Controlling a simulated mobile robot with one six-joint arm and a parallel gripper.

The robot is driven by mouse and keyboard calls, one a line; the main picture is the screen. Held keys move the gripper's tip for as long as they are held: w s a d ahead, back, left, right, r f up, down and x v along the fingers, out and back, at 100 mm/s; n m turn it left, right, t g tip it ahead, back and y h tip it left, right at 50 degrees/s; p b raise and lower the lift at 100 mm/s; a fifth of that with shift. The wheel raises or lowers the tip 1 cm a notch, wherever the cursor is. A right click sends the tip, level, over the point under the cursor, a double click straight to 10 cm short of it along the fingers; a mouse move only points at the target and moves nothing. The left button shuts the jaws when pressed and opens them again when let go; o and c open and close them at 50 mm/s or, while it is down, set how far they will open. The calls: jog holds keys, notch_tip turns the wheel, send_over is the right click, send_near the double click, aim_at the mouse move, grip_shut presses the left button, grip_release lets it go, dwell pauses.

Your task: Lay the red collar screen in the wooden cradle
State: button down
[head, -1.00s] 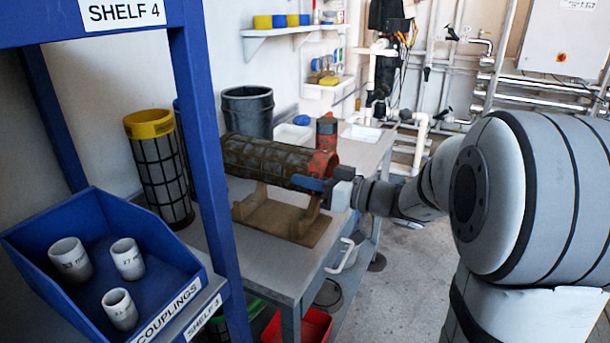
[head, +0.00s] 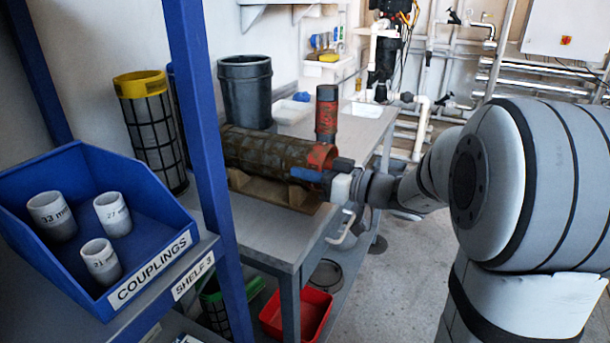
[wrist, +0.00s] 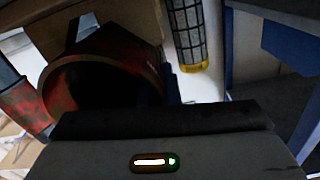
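The red collar screen (head: 265,150) is a brown mesh cylinder with a red collar (head: 322,156) at its right end. It lies level, low in the wooden cradle (head: 298,197), whose wood shows along its near side. The wrist view looks into the collar's open end (wrist: 100,75). My gripper (head: 325,167) is at the collar, with a blue finger on its near side and a dark finger by its right edge. A finger also shows close beside the collar in the wrist view. Whether the fingers press on the collar is hidden.
A yellow-collared screen (head: 150,125) and a dark bucket (head: 246,92) stand behind. A red and dark cylinder (head: 327,113) stands upright just past the collar. A blue shelf post (head: 205,150) and couplings bin (head: 100,225) are at left. The bench front (head: 275,235) is clear.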

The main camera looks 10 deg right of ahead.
jog(key=c, duration=2.1)
grip_release()
jog(key=shift+c, duration=0.2)
jog(key=o, duration=0.6)
jog(key=shift+c, duration=0.2)
jog(key=v, duration=0.7)
jog(key=shift+s+d+p, duration=0.25)
jog(key=shift+d+p, duration=0.1)
